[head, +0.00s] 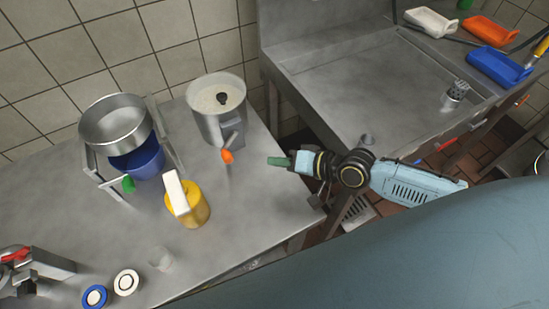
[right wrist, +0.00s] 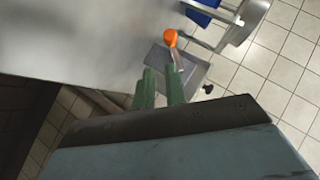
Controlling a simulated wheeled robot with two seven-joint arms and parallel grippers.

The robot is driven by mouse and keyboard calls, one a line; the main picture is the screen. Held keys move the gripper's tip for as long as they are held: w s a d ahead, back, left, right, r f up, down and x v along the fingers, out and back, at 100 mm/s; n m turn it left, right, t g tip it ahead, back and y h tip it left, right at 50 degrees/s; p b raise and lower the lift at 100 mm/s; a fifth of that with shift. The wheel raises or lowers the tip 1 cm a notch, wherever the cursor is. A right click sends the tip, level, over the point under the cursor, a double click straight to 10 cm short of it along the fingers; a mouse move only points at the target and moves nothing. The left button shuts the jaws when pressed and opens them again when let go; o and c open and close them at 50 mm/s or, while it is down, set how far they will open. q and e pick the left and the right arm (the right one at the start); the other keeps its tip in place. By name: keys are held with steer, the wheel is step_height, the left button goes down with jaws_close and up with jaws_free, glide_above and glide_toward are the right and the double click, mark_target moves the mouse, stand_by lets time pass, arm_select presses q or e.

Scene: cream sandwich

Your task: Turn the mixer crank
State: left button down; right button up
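A metal mixer pot (head: 217,113) with pale contents and a black knob inside stands near the right end of the steel counter. Its crank ends in an orange knob (head: 227,156) on the front side. The orange knob (right wrist: 170,37) also shows in the right wrist view, ahead of the fingers. My right gripper (head: 279,161) is to the right of the orange knob, apart from it, beyond the counter's right edge. In the right wrist view its two green fingers (right wrist: 159,80) stand apart with nothing between them.
Left of the pot, a steel bowl (head: 113,123) sits in a stand above a blue container (head: 140,160), with a green knob (head: 128,184). A yellow container (head: 195,208) stands in front. A sink unit (head: 375,85) with trays is at right, across a gap.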

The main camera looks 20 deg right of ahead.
mark_target(231, 160)
steer(key=o, duration=0.7)
steer(key=s+a+t, duration=0.1)
steer(key=a+m+t, duration=0.1)
steer(key=a, duration=0.1)
steer(key=s+a+f+m+t, duration=0.1)
steer(key=a, duration=0.1)
steer(key=shift+s+f+h, duration=0.1)
steer(key=shift+s+h, duration=0.25)
steer(key=shift+h, duration=0.05)
steer(key=shift+s+f+m+t+h, duration=0.3)
steer(key=shift+s+m+t+h, duration=0.2)
steer(key=shift+s+t+h, duration=0.25)
steer(key=b+x, duration=0.2)
steer(key=x, duration=1)
steer(key=shift+w+b, duration=0.2)
steer(key=shift+b, duration=0.1)
steer(key=shift+w+a+f, duration=0.1)
steer(key=shift+w+a, duration=0.15)
steer(key=shift+w, duration=0.15)
arm_select(q)
steer(key=a+f, duration=0.2)
steer(key=a, duration=0.1)
steer(key=shift+s+f, duration=0.2)
steer(key=shift+f, duration=0.2)
steer(key=shift+d, duration=0.1)
steer(key=shift+w+d, duration=0.15)
steer(key=shift+w, duration=0.1)
arm_select(e)
jaws_close()
